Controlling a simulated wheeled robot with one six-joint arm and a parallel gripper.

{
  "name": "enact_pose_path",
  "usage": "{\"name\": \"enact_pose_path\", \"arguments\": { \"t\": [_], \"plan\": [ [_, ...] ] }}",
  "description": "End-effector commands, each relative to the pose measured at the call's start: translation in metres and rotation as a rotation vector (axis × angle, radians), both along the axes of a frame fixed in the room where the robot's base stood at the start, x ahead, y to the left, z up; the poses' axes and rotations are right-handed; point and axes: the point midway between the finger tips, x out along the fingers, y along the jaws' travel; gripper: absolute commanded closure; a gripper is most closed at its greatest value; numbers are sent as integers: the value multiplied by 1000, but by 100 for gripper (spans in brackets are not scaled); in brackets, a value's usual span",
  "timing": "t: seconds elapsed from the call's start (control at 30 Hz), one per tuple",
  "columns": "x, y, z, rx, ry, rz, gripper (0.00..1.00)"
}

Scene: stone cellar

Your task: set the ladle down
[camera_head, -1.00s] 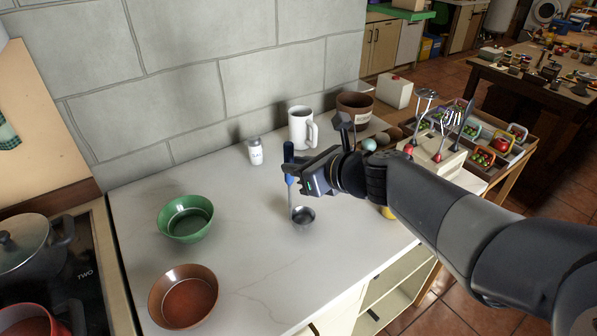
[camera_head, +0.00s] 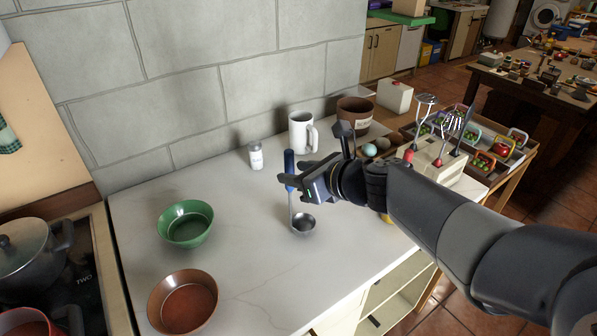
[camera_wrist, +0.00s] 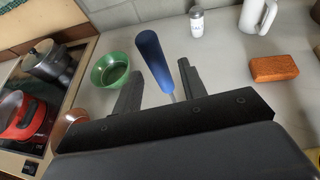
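The ladle has a blue handle (camera_head: 289,168) and a small grey metal bowl (camera_head: 303,223). It stands nearly upright over the white counter (camera_head: 245,255), its bowl at or just above the surface; I cannot tell which. My gripper (camera_head: 289,184) is beside the handle, low over the counter. In the wrist view the blue handle (camera_wrist: 153,58) rises between the two spread fingers of my gripper (camera_wrist: 158,82), with gaps visible beside it. The ladle's bowl is hidden there.
A green bowl (camera_head: 186,223) and a brown bowl (camera_head: 183,302) are on the left. A salt shaker (camera_head: 256,156), white mug (camera_head: 301,132) and brown pot (camera_head: 356,114) stand behind. An orange-brown block (camera_wrist: 274,68) lies right in the wrist view. The front counter is clear.

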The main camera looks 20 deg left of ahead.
Motion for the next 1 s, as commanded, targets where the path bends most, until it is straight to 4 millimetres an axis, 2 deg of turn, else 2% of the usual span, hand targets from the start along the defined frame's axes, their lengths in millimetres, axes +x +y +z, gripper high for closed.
{"name": "enact_pose_path", "arguments": {
  "t": [0.17,0.6,0.8,1.0],
  "plan": [
    [-7,-14,11,1,-4,-2,60],
    [-44,-80,44,0,-3,-3,60],
    [-52,-94,50,1,-1,-1,60],
    [-54,-96,51,0,0,0,60]
  ]
}}
